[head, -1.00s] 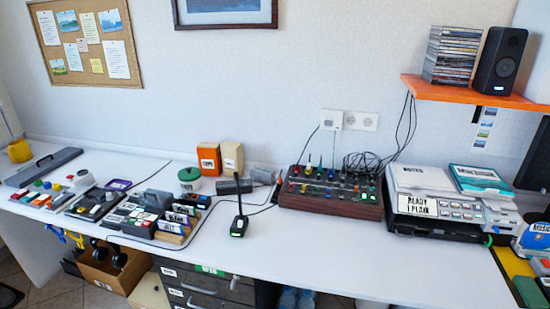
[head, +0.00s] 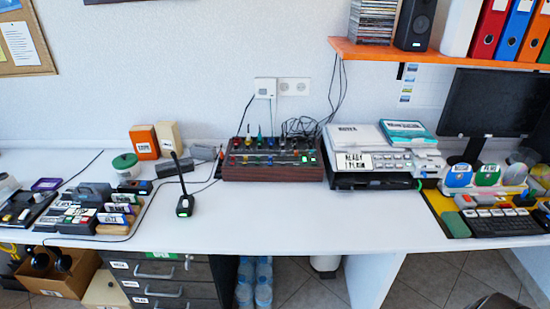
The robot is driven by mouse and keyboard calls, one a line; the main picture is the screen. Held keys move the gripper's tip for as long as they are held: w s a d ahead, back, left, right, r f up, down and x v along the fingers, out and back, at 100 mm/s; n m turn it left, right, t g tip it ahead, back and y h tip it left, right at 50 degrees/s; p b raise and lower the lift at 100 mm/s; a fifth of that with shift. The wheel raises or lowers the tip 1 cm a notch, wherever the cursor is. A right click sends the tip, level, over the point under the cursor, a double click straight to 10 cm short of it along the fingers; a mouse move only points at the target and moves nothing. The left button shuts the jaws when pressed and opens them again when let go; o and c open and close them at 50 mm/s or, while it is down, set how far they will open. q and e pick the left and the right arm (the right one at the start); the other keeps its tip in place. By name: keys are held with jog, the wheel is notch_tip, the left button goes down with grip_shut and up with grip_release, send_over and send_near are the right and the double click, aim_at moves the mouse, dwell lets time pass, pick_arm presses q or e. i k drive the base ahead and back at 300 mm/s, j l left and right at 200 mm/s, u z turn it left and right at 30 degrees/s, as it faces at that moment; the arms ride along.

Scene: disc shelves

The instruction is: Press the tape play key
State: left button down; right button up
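A grey and black machine (head: 376,180) stands on the white desk, right of centre. Its front carries a white label (head: 354,162) that seems to read "READY" and "PLAY". A row of small light keys (head: 408,162) sits to the right of the label. The key markings are too small to read, so I cannot tell which one is the tape play key. Neither of my grippers is in view.
A wooden-sided mixer (head: 272,172) stands left of the machine, with a black desk microphone (head: 183,190) beyond it. A keyboard (head: 502,222) and a monitor (head: 495,103) are on the right. An orange shelf (head: 440,58) hangs above. The front middle desk (head: 300,228) is clear.

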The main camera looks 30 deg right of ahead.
aim_at(69, 220)
jog(key=i+l+z, duration=0.35)
jog(key=i+z, duration=0.35)
jog(key=i+l+z, duration=0.1)
jog(key=i+z, duration=0.25)
jog(key=k+u, duration=0.1)
jog(key=u, duration=1.75)
